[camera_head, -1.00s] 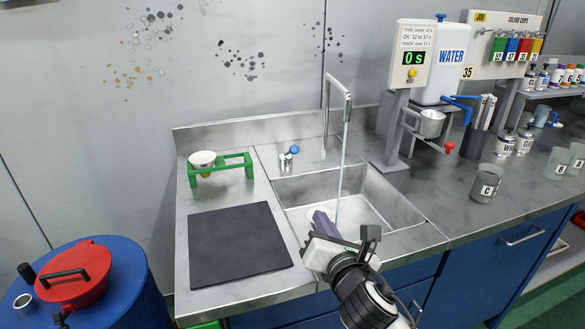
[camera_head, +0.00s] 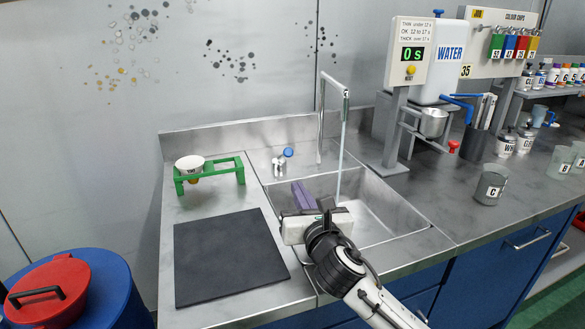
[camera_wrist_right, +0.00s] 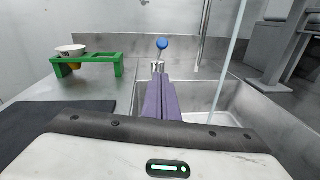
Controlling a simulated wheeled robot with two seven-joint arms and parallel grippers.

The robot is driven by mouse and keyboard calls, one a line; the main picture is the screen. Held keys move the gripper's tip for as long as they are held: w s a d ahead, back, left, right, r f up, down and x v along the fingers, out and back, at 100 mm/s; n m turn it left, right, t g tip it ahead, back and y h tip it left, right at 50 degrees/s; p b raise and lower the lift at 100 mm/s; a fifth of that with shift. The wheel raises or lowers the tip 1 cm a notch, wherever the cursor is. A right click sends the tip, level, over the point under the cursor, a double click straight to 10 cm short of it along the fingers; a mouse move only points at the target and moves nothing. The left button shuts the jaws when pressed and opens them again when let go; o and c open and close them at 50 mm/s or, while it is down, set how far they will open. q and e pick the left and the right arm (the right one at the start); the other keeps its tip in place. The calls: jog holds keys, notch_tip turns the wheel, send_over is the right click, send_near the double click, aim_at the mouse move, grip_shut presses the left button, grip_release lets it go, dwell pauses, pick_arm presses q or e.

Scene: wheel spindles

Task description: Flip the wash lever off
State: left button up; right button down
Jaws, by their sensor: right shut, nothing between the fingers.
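The wash lever (camera_head: 283,158) is a small metal tap body with a blue knob, standing on the sink's back ledge. It also shows in the right wrist view (camera_wrist_right: 161,50), straight beyond my fingers. Water runs in a thin stream (camera_head: 341,150) from the tall spout (camera_head: 321,115) into the steel sink (camera_head: 375,200). My right gripper (camera_head: 301,188) is over the left part of the sink, its purple fingers shut and empty. In the right wrist view its fingers (camera_wrist_right: 160,90) point at the lever base, and whether they touch it is unclear. My left gripper is not in view.
A green stand (camera_head: 210,172) with a white cup (camera_head: 190,164) stands left of the lever. A black mat (camera_head: 225,255) lies on the counter in front. The water dispenser post (camera_head: 397,125) rises to the right of the sink.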

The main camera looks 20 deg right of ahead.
aim_at(283, 156)
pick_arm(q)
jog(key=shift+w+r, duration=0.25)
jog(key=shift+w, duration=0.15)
pick_arm(e)
jog(key=w+r, duration=0.2)
jog(key=w, duration=0.5)
jog(key=shift+w+d+r, duration=0.2)
jog(key=shift+w+d, duration=0.1)
jog(key=shift+d, duration=0.1)
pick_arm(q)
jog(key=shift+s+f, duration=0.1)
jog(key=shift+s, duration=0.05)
